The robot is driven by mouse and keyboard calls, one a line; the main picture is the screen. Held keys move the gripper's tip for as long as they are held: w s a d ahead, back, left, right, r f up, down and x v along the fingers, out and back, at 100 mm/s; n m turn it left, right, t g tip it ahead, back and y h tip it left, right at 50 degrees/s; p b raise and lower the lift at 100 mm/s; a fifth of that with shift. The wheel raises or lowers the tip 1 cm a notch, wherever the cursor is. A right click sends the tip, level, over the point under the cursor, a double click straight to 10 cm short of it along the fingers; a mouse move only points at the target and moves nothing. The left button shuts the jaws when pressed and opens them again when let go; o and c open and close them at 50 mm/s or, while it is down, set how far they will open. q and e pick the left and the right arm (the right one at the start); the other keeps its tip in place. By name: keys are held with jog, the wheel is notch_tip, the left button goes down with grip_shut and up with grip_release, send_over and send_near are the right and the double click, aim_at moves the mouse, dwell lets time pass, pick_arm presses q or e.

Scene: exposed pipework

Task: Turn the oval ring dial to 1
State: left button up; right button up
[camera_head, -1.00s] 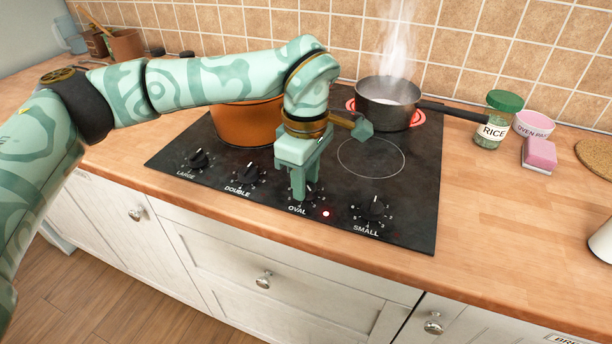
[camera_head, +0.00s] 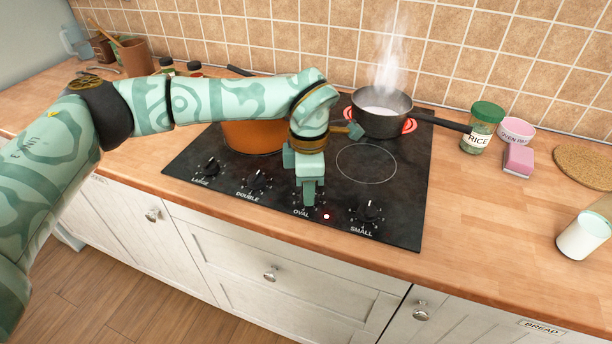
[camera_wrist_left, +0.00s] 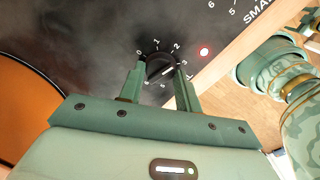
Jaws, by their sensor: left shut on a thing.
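The oval ring dial (camera_wrist_left: 162,68) is a black knob with a white line, ringed by white numbers on the black hob. In the left wrist view its white line seems to point right, near the 3. The 1 (camera_wrist_left: 157,44) is printed above the knob. My left gripper (camera_wrist_left: 157,82) is shut on the dial, one finger on either side. In the head view my left gripper (camera_head: 308,202) points down at the hob by the OVAL label and hides most of the dial.
The small dial (camera_head: 367,211) is close on the right, the double dial (camera_head: 257,180) on the left. A red light (camera_head: 326,216) glows beside my fingers. A steaming pan (camera_head: 382,113) stands on a glowing ring behind. An orange pot (camera_head: 255,137) is partly behind my arm.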

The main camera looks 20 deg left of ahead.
pick_arm(q)
jog(key=n+p, duration=0.5)
jog(key=n, duration=0.1)
jog(key=shift+r+n+p, duration=0.3)
jog(key=shift+p, duration=0.1)
jog(key=n+p, duration=0.2)
jog(key=n, duration=0.1)
jog(key=shift+p, duration=0.3)
jog(key=shift+f+n+p, duration=0.15)
jog(key=shift+n+p, duration=0.55)
jog(key=shift+n, duration=0.4)
pick_arm(e)
jog(key=w+r, duration=0.3)
jog(key=r, duration=0.7)
jog(key=shift+r+t, duration=0.15)
jog(key=shift+t, duration=0.25)
jog(key=shift+w+r, duration=0.1)
pick_arm(q)
jog(key=o, duration=1)
jog(key=shift+f, duration=0.1)
jog(key=shift+c, duration=0.2)
notch_tip(320, 180, up, 16)
jog(key=p, duration=0.2)
pick_arm(e)
jog(key=shift+w+r, duration=0.25)
jog(key=shift+r, duration=0.8)
